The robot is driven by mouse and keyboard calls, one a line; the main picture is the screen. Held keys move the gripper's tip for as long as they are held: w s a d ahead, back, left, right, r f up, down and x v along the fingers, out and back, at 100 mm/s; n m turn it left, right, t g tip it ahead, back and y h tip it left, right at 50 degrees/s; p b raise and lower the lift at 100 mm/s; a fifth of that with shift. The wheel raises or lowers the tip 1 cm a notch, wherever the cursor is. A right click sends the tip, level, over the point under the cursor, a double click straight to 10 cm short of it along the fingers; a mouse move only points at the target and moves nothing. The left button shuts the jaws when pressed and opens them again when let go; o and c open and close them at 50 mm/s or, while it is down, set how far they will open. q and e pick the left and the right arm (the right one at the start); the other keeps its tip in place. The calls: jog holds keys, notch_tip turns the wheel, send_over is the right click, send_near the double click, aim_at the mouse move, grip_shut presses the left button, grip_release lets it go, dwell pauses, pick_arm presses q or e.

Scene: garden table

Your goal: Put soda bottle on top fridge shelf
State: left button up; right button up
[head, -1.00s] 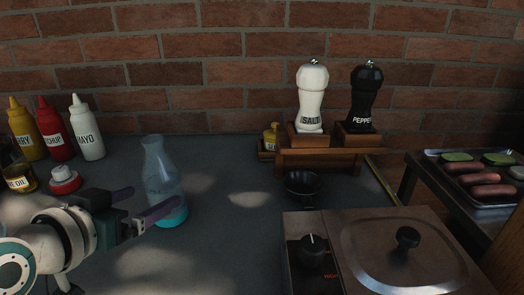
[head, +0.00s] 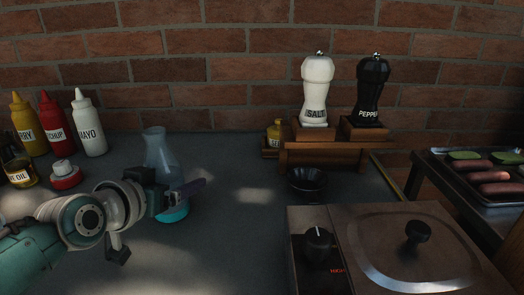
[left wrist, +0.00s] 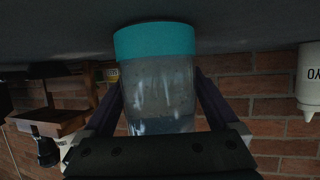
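The soda bottle (head: 160,152), a clear bluish bottle with a teal base, stands upright on the dark tabletop left of centre. My left gripper (head: 184,196) is at its lower part, with one purple finger showing across the front of it. In the left wrist view, which is upside down, the bottle (left wrist: 160,95) stands between the two fingers of my left gripper (left wrist: 160,100), which are spread wide, one on each side. Whether a finger touches the glass is hard to see. My right gripper is not in view. No fridge shelf is in view.
Mustard, ketchup and mayo bottles (head: 88,125) and a small oil jar (head: 20,172) stand at left. A black bowl (head: 307,184), salt and pepper mills on a wooden stand (head: 330,157) and a lidded cooker (head: 400,245) are at right. The middle tabletop is clear.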

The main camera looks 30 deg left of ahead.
pick_arm(q)
grip_shut()
dwell(0.6)
